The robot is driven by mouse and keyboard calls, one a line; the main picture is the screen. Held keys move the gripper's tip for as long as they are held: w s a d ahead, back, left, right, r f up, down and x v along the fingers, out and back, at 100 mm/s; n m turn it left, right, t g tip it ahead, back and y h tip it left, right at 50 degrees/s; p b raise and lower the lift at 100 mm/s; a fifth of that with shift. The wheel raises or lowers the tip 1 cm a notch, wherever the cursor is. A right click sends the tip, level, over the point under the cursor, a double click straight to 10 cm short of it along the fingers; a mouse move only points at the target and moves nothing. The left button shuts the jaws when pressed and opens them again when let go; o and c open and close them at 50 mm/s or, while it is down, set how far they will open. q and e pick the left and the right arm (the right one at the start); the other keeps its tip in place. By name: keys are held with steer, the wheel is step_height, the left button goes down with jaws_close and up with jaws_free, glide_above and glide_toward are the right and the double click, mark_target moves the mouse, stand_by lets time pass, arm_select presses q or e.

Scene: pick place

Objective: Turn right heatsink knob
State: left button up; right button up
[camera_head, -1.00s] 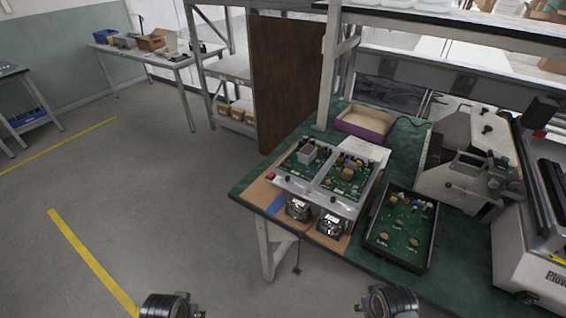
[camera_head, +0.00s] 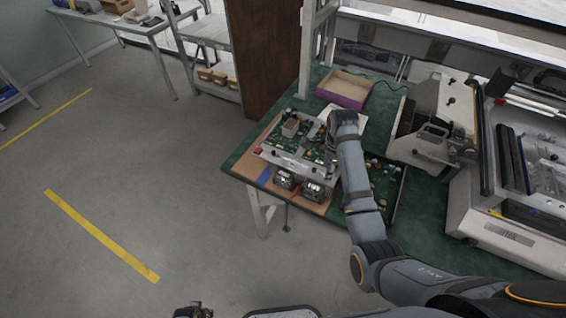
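A pale fixture (camera_head: 298,165) holding green circuit boards (camera_head: 285,143) stands on the left part of the green table. Two metallic heatsink-like blocks (camera_head: 284,179) sit in front of it, the right one (camera_head: 315,191) beside the other. Small dark knobs show on the fixture's front face, too small to tell their turn. My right gripper (camera_head: 331,132) is over the right side of the fixture. My own wrist hides most of it, so its fingers and any contact are unclear. My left gripper (camera_head: 191,312) is at the bottom edge, away from the table, partly cut off.
A black tray with a green board (camera_head: 383,180) lies right of the fixture, partly behind my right arm. A purple-sided box (camera_head: 345,90) stands behind. A large grey machine (camera_head: 510,225) fills the right. Open floor (camera_head: 130,190) lies left of the table.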

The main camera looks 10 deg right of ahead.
mark_target(314, 169)
steer(key=w+a+r+m, duration=0.3)
steer(key=w+r+m, duration=0.2)
steer(key=r+m, duration=0.1)
steer(key=shift+g, duration=0.4)
steer(key=f+p, duration=0.1)
steer(key=f, duration=1)
steer(key=shift+w, duration=0.2)
arm_select(q)
steer(key=s+f, duration=0.4)
steer(key=s, duration=0.6)
steer(key=shift+g, duration=0.3)
steer(key=shift+a, duration=0.1)
